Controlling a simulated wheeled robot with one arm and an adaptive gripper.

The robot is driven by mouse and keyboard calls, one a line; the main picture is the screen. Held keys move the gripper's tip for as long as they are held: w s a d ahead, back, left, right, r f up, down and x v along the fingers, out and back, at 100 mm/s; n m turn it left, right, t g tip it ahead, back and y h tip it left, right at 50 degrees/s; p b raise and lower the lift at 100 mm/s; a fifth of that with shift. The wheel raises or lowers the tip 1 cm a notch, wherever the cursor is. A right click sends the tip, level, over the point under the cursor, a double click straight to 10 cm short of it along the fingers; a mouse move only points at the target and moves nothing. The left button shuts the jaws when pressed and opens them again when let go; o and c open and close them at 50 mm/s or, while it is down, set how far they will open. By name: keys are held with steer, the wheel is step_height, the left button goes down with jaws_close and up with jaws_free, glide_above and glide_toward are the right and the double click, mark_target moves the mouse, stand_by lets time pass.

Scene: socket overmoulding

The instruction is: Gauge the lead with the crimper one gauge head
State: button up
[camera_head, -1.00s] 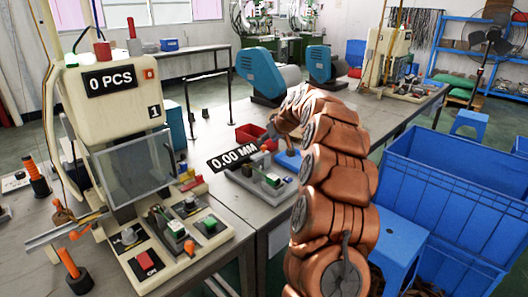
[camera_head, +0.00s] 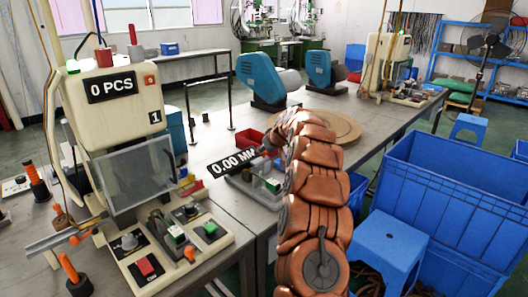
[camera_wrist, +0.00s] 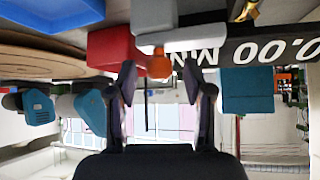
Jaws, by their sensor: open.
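Crimper one (camera_head: 122,105) is the cream machine at the left, marked "1" and reading "0 PCS". A small grey gauge unit (camera_head: 245,186) with a green part stands on the bench to its right, partly hidden by my arm. Its black display (camera_head: 228,163) reads "0.00 MM" and shows inverted in the wrist view (camera_wrist: 270,50). My gripper (camera_wrist: 159,70) is open. An orange knob (camera_wrist: 159,65) shows between its fingertips; I cannot tell whether they touch it. My arm mostly hides the gripper in the head view. I cannot make out a lead.
Teal machines (camera_head: 261,75) stand farther back. Large blue crates (camera_head: 450,190) and a blue stool (camera_head: 390,245) crowd the right. The crimper's front controls (camera_head: 145,266) stand near the gauge.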

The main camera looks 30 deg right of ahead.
steer(key=shift+w+f, duration=0.25)
steer(key=shift+f, duration=0.1)
jaws_close()
stand_by(0.3)
